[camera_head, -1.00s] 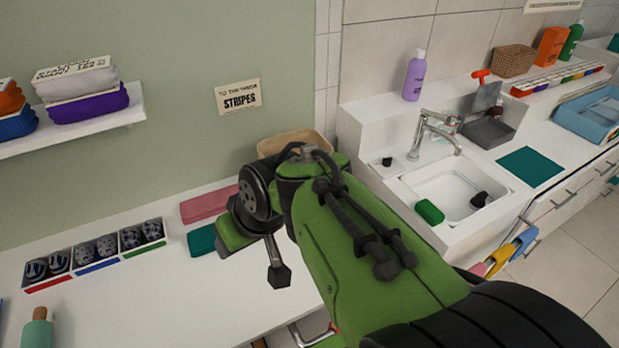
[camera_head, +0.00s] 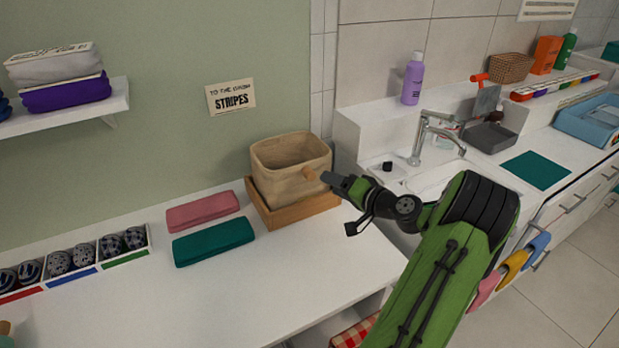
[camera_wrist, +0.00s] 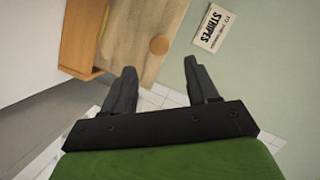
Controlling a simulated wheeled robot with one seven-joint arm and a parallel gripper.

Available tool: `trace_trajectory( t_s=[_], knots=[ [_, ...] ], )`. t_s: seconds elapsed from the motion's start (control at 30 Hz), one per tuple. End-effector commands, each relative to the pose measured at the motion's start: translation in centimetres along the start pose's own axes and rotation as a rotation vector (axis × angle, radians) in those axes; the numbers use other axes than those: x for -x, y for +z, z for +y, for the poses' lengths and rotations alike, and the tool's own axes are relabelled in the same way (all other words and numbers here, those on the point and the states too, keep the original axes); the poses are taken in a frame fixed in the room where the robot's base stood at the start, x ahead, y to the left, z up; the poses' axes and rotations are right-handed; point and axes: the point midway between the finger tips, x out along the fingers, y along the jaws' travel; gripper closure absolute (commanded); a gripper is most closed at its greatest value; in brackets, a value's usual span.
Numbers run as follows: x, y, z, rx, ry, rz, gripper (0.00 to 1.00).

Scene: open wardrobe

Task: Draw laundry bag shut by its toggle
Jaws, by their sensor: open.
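The beige laundry bag (camera_head: 285,184) stands with its mouth open in a wooden tray (camera_head: 308,213) at the back right of the white counter. Its round wooden toggle (camera_head: 309,173) sits on the bag's right front side near the rim. My gripper (camera_head: 328,179) is just right of the toggle. In the wrist view, the jaws (camera_wrist: 160,82) are apart with nothing between them. The toggle (camera_wrist: 159,46) shows beyond the fingertips, between their lines, against the bag (camera_wrist: 128,45). The toggle's cord cannot be made out.
Pink (camera_head: 203,211) and teal (camera_head: 214,241) folded cloths lie left of the tray. Divided boxes of rolled socks (camera_head: 85,259) stand farther left. The sink (camera_head: 437,178) and tap (camera_head: 428,135) are to the right. The counter front is clear.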

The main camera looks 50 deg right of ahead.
Motion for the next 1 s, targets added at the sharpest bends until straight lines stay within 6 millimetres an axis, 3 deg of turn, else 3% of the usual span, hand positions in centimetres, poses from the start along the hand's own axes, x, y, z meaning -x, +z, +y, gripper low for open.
trace_trajectory(
  t_s=[0.2,0.4,0.73,0.77,1.0],
  knots=[
    [-5.7,0.2,0.0,0.000,-0.002,-0.004,0.41],
    [-9.3,0.1,0.1,0.000,0.001,-0.003,0.41],
    [-10.1,0.1,0.1,-0.001,0.003,-0.002,0.41],
    [-10.1,0.1,0.1,-0.001,0.003,-0.002,0.43],
    [-10.1,0.1,0.1,-0.001,0.002,-0.002,0.80]
  ],
)
